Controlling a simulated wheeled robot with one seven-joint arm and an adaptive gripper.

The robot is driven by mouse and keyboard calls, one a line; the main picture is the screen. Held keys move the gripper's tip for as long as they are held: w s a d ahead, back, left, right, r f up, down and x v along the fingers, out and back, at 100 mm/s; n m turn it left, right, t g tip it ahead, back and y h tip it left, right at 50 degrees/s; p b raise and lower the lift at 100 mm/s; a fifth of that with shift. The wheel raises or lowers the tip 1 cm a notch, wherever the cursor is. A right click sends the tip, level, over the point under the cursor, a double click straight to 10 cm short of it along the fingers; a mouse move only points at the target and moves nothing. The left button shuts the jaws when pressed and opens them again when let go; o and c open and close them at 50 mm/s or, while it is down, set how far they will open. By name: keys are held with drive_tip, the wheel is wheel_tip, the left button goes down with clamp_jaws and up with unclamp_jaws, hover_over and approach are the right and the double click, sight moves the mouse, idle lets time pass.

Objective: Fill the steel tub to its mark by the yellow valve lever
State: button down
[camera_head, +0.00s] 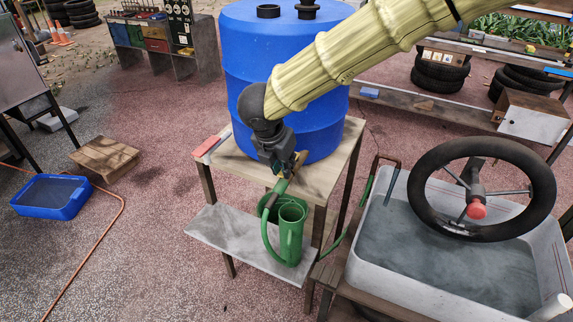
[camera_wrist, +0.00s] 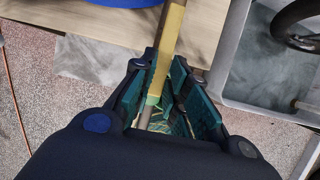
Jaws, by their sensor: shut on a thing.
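My gripper (camera_head: 284,168) is at the front of the blue barrel (camera_head: 285,100), pointing down at the valve by the table edge. In the wrist view, its teal-padded fingers (camera_wrist: 166,85) are closed around the yellow valve lever (camera_wrist: 173,35), which runs lengthwise between them. My gripper hides most of the lever and valve in the head view. The pale grey tub (camera_head: 385,290), at the right, holds greyish water well below the rim. A green hose (camera_head: 345,236) runs toward a bent pipe (camera_head: 385,160) hooked on the tub's edge. I cannot make out the fill mark.
A green watering can (camera_head: 291,225) stands on the low grey shelf (camera_head: 215,235) under the table. A black spoked wheel (camera_head: 432,190) with a red hub hangs over the tub. A blue tray (camera_head: 50,197) and wooden pallet (camera_head: 105,158) lie left. The floor at front left is mostly clear.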

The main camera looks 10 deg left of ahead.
drive_tip(key=shift+w+r, duration=0.1)
drive_tip(key=c, duration=1.4)
unclamp_jaws()
drive_tip(key=v, duration=1.2)
drive_tip(key=shift+a, duration=0.1)
